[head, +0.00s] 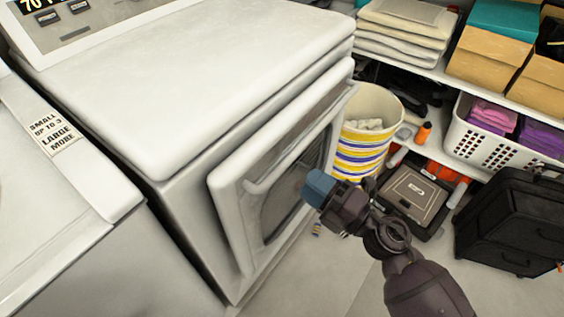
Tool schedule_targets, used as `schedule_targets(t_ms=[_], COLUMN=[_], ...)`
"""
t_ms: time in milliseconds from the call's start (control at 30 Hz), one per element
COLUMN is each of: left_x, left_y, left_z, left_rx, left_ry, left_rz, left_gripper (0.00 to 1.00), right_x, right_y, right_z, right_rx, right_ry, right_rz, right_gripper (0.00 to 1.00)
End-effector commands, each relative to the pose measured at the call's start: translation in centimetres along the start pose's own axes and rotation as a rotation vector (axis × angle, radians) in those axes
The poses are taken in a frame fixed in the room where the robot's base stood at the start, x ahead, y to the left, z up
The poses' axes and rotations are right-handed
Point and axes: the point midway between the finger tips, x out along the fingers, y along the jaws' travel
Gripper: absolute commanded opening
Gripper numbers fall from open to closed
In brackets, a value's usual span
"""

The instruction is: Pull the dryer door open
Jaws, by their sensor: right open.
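The white dryer (200,75) stands at left centre in the head view. Its white-framed door (234,222) has a dark glass window (285,205) and stands out a little from the dryer front. A white bar-like handle (283,166) runs along the upper part of the door. My right gripper (319,187), with blue fingertips, is in front of the door, over the right part of the window and below the handle. It is open and holds nothing visible. Contact with the door cannot be told. My left gripper is out of view.
Another white machine (40,200) stands at left. A striped basket (365,125) stands just beyond the door. Shelves at the back hold folded cloths (405,30), boxes (490,50) and a white laundry basket (500,140). A black suitcase (515,220) stands at right. Floor before the dryer is mostly clear.

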Motion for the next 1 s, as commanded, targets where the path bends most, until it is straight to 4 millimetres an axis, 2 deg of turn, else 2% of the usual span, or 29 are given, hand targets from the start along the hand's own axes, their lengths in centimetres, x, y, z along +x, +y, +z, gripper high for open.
schedule_targets(t_ms=[200,400,600,867,900,1000], left_x=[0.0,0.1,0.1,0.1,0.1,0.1], left_y=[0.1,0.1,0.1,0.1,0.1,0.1], left_z=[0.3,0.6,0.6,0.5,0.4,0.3], left_rx=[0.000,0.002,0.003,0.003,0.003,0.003], left_ry=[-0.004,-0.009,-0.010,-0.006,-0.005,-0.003], left_rz=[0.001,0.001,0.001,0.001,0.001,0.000], left_gripper=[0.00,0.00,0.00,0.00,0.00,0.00], right_x=[4.0,6.5,7.5,7.6,7.6,7.6], right_y=[0.0,-0.1,-0.1,-0.1,-0.1,-0.1], right_z=[0.0,0.0,0.0,0.0,0.0,0.0], right_rx=[0.002,0.002,0.002,0.002,0.002,0.002], right_ry=[0.000,-0.001,-0.001,-0.002,-0.002,-0.002], right_rz=[0.002,0.001,0.000,0.000,0.000,0.000], right_gripper=[0.45,0.45,0.45,0.45,0.43,0.28])
